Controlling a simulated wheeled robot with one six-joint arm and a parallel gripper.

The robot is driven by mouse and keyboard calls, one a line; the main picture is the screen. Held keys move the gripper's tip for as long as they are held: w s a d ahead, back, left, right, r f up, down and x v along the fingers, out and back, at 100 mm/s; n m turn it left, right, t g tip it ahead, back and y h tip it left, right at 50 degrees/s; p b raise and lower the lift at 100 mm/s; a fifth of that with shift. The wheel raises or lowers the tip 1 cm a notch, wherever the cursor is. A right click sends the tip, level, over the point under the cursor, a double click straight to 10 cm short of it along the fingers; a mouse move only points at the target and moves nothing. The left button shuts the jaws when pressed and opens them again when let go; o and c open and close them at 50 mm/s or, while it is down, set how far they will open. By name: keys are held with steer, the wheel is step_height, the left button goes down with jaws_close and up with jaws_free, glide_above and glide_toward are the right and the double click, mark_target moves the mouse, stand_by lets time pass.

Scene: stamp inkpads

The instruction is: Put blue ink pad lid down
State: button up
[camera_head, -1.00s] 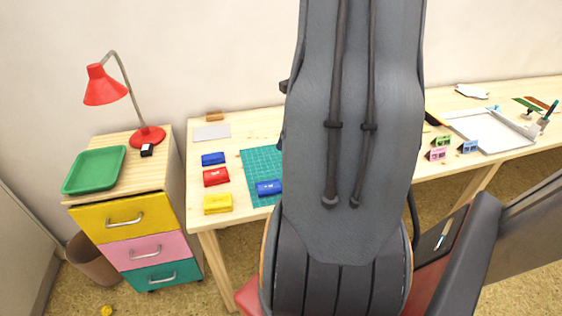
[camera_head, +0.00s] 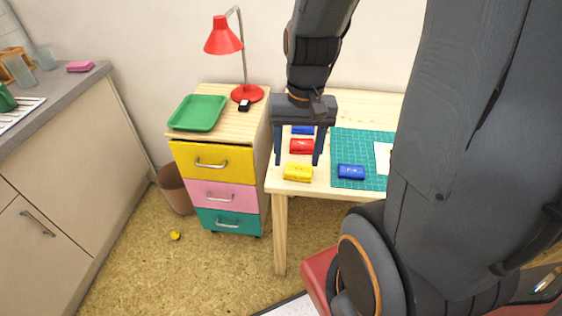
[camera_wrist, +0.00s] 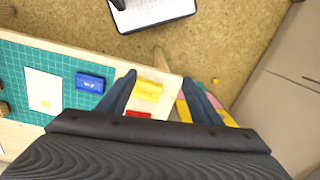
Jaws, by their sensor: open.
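A blue ink pad piece (camera_head: 351,171) lies on the green cutting mat (camera_head: 361,145); it also shows in the wrist view (camera_wrist: 90,82). A second blue piece (camera_head: 303,130) stands on the table behind my gripper, partly hidden. I cannot tell whether either blue piece is a lid alone or a closed pad. My gripper (camera_head: 298,161) is open and empty, fingers pointing down, in front of the row of pads at the table's left end. A red pad (camera_head: 301,146) shows between the fingers, and a yellow pad (camera_head: 298,172) is just below the fingertips in the picture.
A drawer cabinet (camera_head: 222,190) with a green tray (camera_head: 197,113) and red lamp (camera_head: 222,38) stands left of the table. A white card (camera_wrist: 43,90) with a yellow mark lies on the mat. My arm hides the table's right side.

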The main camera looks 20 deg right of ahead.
steer(key=a+n, duration=0.2)
steer(key=s+a+n, duration=0.1)
steer(key=a+n, duration=0.1)
steer(key=shift+s+a+r+n+t+h, duration=0.15)
steer(key=shift+s+a+n+t+h, duration=0.05)
steer(key=shift+a+n+t+h, duration=0.15)
steer(key=shift+c, duration=0.6)
